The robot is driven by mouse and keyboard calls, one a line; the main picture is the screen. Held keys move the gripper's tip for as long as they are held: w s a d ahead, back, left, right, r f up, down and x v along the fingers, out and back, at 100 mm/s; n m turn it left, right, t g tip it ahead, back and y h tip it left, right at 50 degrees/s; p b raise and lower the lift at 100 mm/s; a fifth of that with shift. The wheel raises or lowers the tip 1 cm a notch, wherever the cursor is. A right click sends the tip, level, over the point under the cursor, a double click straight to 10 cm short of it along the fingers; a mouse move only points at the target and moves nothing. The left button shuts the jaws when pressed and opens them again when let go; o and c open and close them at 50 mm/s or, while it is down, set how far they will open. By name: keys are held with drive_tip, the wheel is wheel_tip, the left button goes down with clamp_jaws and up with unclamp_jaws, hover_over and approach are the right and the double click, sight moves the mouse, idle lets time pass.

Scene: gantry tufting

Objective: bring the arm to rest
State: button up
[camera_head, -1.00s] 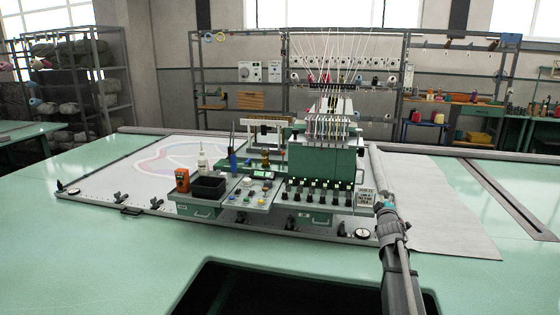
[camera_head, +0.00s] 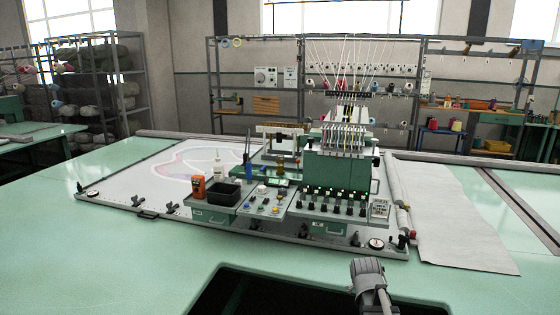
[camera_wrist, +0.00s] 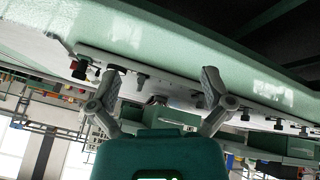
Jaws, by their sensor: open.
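My arm shows at the lower right of the head view, folded low in front of the tufting machine (camera_head: 335,165), over the dark opening in the green table. The fingertips are not clear in the head view. In the wrist view my gripper (camera_wrist: 158,88) has its two fingers spread wide, with nothing between them. The wrist view is turned over, with the green table at the top. The fingers stand apart from the frame edge (camera_wrist: 150,72) behind them.
The green table (camera_head: 60,245) is clear at the left front. The dark opening (camera_head: 270,290) lies at the front. An orange device (camera_head: 199,188) and a black bin (camera_head: 225,192) stand on the machine's console.

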drive_tip(key=s+a+f+g+y, duration=0.1)
drive_tip(key=s+a+g, duration=0.2)
drive_tip(key=s, duration=0.5)
drive_tip(key=s+a+f+m+g+y, duration=0.1)
drive_tip(key=s+a+g, duration=0.2)
drive_tip(key=s+a, duration=0.3)
drive_tip(key=shift+s+m+p, duration=0.3)
drive_tip(key=shift+s+p, duration=0.1)
drive_tip(key=shift+s, duration=0.85)
